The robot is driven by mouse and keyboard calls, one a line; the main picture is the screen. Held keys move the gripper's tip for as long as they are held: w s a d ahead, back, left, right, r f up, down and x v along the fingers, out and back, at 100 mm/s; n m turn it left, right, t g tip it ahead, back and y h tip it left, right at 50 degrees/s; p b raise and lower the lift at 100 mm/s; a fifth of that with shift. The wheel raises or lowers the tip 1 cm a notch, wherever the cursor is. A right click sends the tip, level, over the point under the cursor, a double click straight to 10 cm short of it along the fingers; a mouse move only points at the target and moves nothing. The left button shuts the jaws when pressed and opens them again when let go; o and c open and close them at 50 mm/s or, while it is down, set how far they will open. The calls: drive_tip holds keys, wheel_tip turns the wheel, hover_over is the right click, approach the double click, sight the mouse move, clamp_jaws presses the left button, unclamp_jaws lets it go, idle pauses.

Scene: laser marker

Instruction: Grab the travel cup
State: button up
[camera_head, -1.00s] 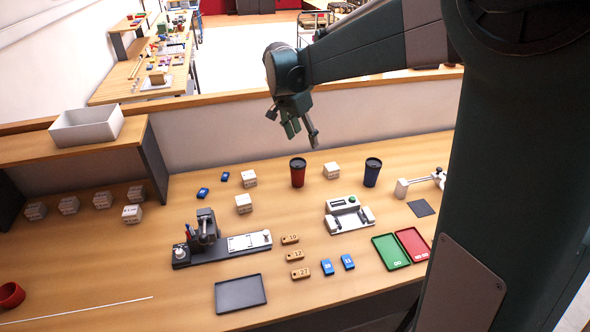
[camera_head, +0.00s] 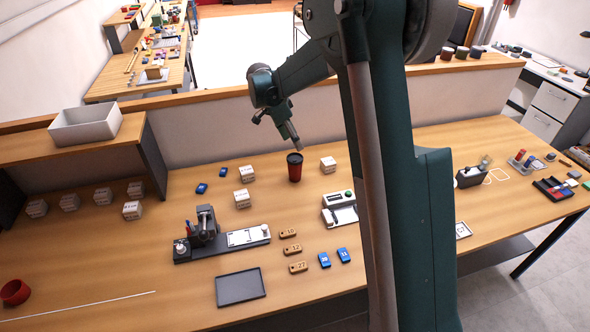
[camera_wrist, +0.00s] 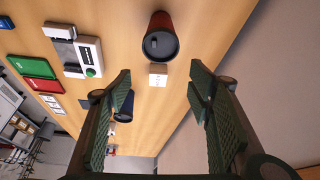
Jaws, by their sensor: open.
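A red travel cup (camera_head: 294,172) with a black lid stands upright on the wooden table in the head view. It also shows in the wrist view (camera_wrist: 161,25), lid facing the camera, beyond the fingertips. My gripper (camera_head: 293,142) is just above the cup's lid in the head view. In the wrist view my gripper (camera_wrist: 160,82) has its two green fingers wide apart with nothing between them. A second, dark blue cup (camera_wrist: 125,107) shows partly behind the left finger in the wrist view. My arm hides it in the head view.
White cubes (camera_head: 328,165) and (camera_head: 247,173) stand on either side of the red cup. A white device (camera_head: 340,208) is in front of it to the right. A black machine (camera_head: 207,230), wooden tags (camera_head: 292,249) and a dark tray (camera_head: 240,287) lie nearer.

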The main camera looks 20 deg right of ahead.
sight(294, 158)
wheel_tip(294, 158, down, 10)
drive_tip(key=shift+r, duration=0.25)
drive_tip(key=shift+x, duration=1.3)
drive_tip(key=shift+x, duration=2.65)
drive_tip(key=shift+r, duration=0.1)
drive_tip(key=c, duration=0.7)
